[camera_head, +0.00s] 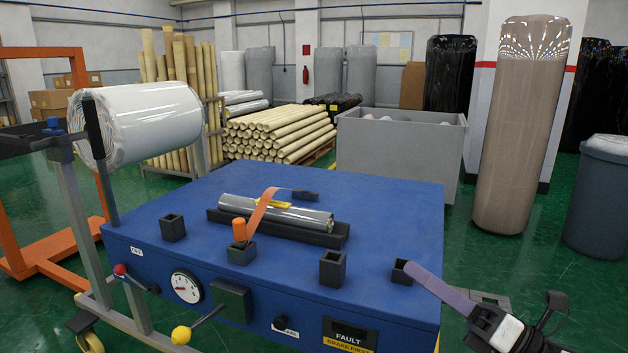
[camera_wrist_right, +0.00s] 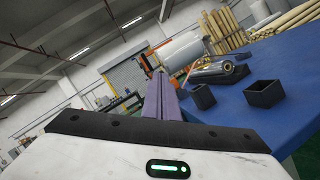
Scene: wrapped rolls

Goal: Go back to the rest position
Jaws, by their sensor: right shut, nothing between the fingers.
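My right gripper (camera_head: 412,268) shows at the lower right of the head view. Its long purple fingers are shut together with nothing between them. The fingertips overlap a small black open-topped holder (camera_head: 401,275) at the right front corner of the blue machine top (camera_head: 400,205); I cannot tell whether they touch it. In the right wrist view the shut fingers (camera_wrist_right: 159,76) point forward, left of two black holders. A wrapped roll (camera_head: 285,211) lies in a black cradle on the blue top, apart from the gripper. My left gripper is not in view.
An orange strap (camera_head: 262,212) crosses near the roll. Other black holders (camera_head: 332,267) stand along the front edge. A large film roll (camera_head: 150,122) is at left, a grey bin (camera_head: 400,145) behind, and a tall wrapped roll (camera_head: 520,125) at right. Green floor is clear between machine and tall roll.

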